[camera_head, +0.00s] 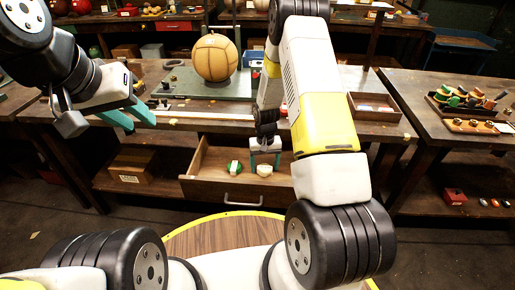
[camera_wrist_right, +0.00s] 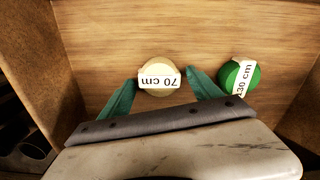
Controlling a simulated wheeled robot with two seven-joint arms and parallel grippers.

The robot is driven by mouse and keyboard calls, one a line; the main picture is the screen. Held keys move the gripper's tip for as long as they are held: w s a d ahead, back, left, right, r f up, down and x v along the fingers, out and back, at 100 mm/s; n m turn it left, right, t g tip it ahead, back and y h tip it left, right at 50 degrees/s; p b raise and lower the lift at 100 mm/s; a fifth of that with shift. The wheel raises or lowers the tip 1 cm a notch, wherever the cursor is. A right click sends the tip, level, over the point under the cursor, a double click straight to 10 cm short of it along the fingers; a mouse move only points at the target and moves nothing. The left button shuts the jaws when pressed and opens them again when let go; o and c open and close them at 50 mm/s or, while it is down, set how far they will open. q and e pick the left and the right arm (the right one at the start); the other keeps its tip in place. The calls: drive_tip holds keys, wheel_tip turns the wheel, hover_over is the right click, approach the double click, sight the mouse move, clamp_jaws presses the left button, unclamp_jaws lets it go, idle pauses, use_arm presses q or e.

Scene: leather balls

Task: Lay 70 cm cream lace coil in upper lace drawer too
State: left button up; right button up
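The cream lace coil (camera_head: 264,170), with a white label reading 70 cm, lies on the floor of the open wooden drawer (camera_head: 235,193). In the right wrist view, the cream coil (camera_wrist_right: 157,91) sits at the fingertips of my right gripper (camera_wrist_right: 160,78), between its two teal fingers. The fingers are apart, with a gap visible beside the coil. In the head view my right gripper (camera_head: 265,160) reaches down into the drawer. A green coil (camera_wrist_right: 238,76) labelled 130 cm lies to the right in the wrist view. My left gripper (camera_head: 133,117) is open and empty above the bench's left part.
The workbench (camera_head: 190,118) above the drawer carries a tan leather ball (camera_head: 215,58). A shallow wooden tray (camera_head: 374,107) is at its right end. A right-hand table (camera_head: 410,88) holds trays of coloured items. The drawer walls stand close around my right gripper.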

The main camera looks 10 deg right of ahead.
wheel_tip(320, 180, up, 12)
wheel_tip(320, 180, up, 10)
drive_tip(key=t, duration=0.1)
hover_over(265, 167)
drive_tip(key=s, duration=0.2)
drive_tip(key=s+a+r+n+t+y, duration=0.1)
drive_tip(key=s+r+t, duration=0.4)
drive_tip(key=s+r, duration=1.5)
drive_tip(key=shift+s+a+y, duration=0.55)
drive_tip(key=shift+s+y, duration=0.05)
drive_tip(key=shift+s, duration=0.4)
